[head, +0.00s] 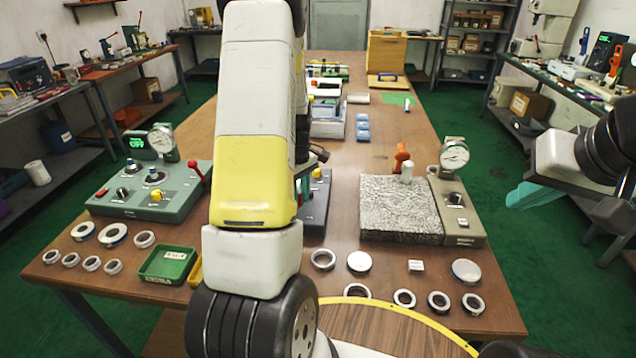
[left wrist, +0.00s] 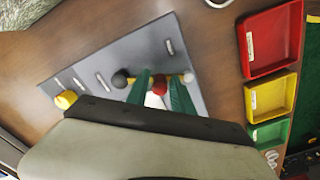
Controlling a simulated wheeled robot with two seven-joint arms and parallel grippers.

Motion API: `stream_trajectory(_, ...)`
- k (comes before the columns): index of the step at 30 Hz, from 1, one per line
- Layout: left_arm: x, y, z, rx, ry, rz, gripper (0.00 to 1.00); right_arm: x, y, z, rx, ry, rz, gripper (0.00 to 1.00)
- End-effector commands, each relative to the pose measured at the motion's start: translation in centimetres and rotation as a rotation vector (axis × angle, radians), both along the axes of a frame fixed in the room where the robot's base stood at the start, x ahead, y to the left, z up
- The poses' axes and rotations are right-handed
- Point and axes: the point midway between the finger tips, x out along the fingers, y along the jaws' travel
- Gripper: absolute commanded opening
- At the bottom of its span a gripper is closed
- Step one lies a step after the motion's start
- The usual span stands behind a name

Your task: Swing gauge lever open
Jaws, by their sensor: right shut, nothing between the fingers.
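A grey fixture (head: 313,207) stands mid-table, mostly hidden behind my left arm in the head view. In the left wrist view its grey plate (left wrist: 130,62) shows slots, a yellow knob (left wrist: 65,99), a dark ball (left wrist: 120,79) and a red knob (left wrist: 159,86). My left gripper's green fingers (left wrist: 160,84) are apart, one on each side of the red knob; whether they touch it I cannot tell. No lever is clearly seen on this fixture. My right gripper (head: 527,195) is shut and empty, off the table's right side.
A green gauge station (head: 150,190) with a red-tipped lever (head: 196,172) stands at left. A granite block (head: 400,210) and dial gauge (head: 454,155) stand at right. Rings lie along the front edge. A red tray (left wrist: 270,40) and yellow tray (left wrist: 270,97) lie beside the fixture.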

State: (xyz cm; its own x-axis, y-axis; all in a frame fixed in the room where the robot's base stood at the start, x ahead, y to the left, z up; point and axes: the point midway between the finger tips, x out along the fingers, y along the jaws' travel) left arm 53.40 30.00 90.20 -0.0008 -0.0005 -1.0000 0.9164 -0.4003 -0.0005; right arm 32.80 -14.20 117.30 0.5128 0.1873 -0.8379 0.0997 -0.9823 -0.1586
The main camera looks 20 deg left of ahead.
Motion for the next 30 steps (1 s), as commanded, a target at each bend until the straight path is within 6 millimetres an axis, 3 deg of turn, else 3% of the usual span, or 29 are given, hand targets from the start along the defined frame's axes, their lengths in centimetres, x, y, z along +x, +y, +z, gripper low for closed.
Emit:
stream_trajectory(15, 0.1, 0.0, 7.0, 0.0, -0.003, 0.0, 0.28, 0.0, 0.0, 0.0, 0.0, 0.0, 0.0, 0.0)
stream_trajectory(30, 0.0, 0.0, 7.8, 0.0, 0.0, 0.0, 0.28, 0.0, 0.0, 0.0, 0.0, 0.0, 0.0, 0.0)
